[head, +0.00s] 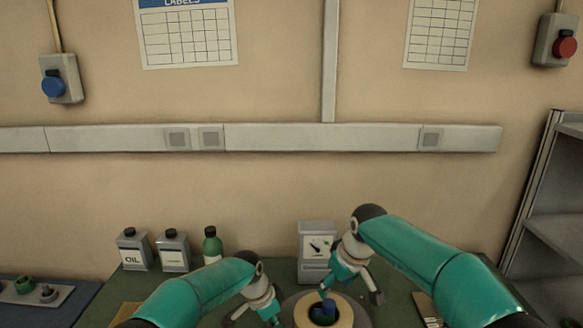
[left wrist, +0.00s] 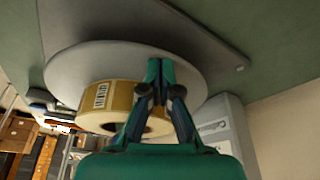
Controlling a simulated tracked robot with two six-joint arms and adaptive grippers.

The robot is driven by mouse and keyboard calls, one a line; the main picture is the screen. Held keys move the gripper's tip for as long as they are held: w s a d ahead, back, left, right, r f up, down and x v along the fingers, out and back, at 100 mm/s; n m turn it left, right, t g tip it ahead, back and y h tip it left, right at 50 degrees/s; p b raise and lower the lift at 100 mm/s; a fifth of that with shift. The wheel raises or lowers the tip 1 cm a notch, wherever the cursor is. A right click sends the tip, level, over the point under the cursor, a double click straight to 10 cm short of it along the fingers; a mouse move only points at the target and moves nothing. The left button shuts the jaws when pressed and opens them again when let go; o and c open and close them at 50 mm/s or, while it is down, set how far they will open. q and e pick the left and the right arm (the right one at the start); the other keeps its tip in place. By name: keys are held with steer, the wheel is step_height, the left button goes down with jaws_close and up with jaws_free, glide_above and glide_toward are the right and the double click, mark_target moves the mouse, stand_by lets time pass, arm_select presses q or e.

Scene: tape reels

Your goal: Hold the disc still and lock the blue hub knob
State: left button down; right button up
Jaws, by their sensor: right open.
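The disc, a grey flange, lies at the bottom edge of the head view and shows as a broad round plate in the left wrist view (left wrist: 70,75). A tan tape roll (head: 345,312) sits on it, with a label visible in the left wrist view. The blue hub knob (head: 323,311) is in the roll's centre, partly hidden by a right fingertip. My right gripper (head: 351,297) is open, one finger above the knob, the other right of it. My left gripper (left wrist: 160,68) has its fingertips together over the disc; whether they touch it is unclear.
A grey meter box (head: 317,240) stands behind the roll. An oil can (head: 131,250), a second can (head: 173,250) and a green bottle (head: 212,245) stand at back left. A tray of parts (head: 62,297) is far left, shelving (head: 555,210) right. Another blue knob (head: 54,84) is on the wall.

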mark_target(329, 304)
steer(key=shift+w+d, duration=0.1)
steer(key=shift+w+f+g, duration=0.1)
steer(key=shift+g, duration=0.2)
steer(key=shift+w+a+f+h, duration=0.3)
steer(key=shift+a+f, duration=0.2)
steer(key=shift+f, duration=2.35)
steer(key=n+g+y, duration=0.1)
steer(key=n, duration=0.5)
steer(key=n+g, duration=0.1)
steer(key=n, duration=0.5)
steer(key=shift+g, duration=0.4)
steer(key=shift+f, duration=0.4)
steer(key=shift+r, duration=0.15)
